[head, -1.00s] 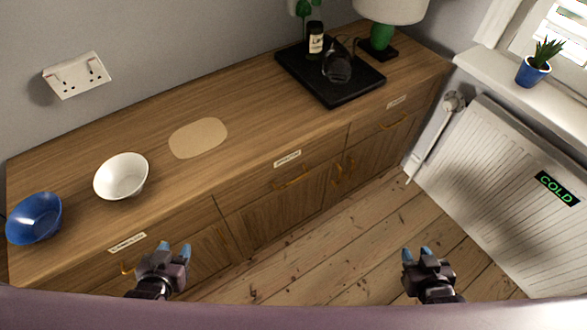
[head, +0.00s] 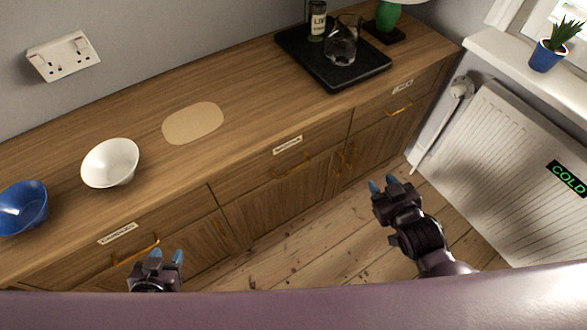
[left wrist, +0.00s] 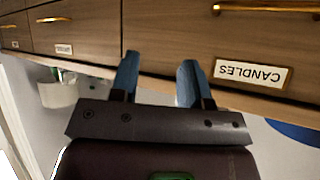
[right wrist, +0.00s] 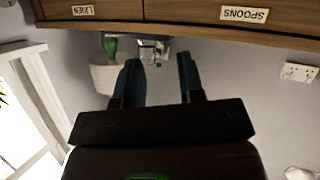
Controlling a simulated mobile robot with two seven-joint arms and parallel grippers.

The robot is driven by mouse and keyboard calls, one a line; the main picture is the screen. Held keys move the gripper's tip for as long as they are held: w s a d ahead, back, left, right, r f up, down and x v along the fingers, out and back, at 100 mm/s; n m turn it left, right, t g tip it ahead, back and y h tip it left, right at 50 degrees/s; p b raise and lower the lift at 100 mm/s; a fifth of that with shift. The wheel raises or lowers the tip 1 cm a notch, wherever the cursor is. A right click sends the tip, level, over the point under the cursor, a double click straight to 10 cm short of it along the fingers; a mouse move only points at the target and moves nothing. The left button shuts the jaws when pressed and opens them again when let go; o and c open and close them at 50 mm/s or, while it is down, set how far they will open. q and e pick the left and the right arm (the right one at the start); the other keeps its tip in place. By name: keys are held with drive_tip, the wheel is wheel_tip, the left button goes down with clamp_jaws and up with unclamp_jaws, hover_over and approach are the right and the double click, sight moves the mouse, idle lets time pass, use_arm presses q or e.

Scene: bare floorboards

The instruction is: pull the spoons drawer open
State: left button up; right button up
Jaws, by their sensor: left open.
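The spoons drawer (head: 250,186) is the middle top drawer of the wooden sideboard and looks shut. Its brass handle (head: 292,166) is below a white label, which reads SPOONS in the right wrist view (right wrist: 245,13). My right gripper (head: 383,184) is open and empty, in front of the sideboard, to the right of that handle and apart from it. My left gripper (head: 166,256) is open and empty, near the handle of the left drawer; in the left wrist view that drawer's label reads CANDLES (left wrist: 252,74).
A blue bowl (head: 22,208), a white bowl (head: 110,163), a beige mat (head: 193,123) and a black tray (head: 345,75) with a bottle and glass jug are on top. The radiator (head: 500,150) stands at right. Floor in front of the sideboard is clear.

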drive_tip(key=w+a+f+n+y+b, duration=0.3)
drive_tip(key=w+a+n, duration=0.2)
drive_tip(key=w, duration=0.2)
drive_tip(key=n+g+y+b, duration=0.35)
drive_tip(key=n+y, duration=0.35)
drive_tip(key=n, duration=1.1)
approach(295, 168)
drive_tip(key=x, duration=0.3)
drive_tip(key=b+x, duration=0.1)
drive_tip(key=x, duration=0.6)
drive_tip(key=shift+a+f+b, duration=0.1)
drive_tip(key=shift+f+b, duration=0.2)
use_arm(q)
wheel_tip(295, 168, down, 7)
drive_tip(key=g, duration=0.1)
drive_tip(key=shift+s+d, duration=0.1)
drive_tip(key=shift+d, duration=0.15)
use_arm(e)
clamp_jaws()
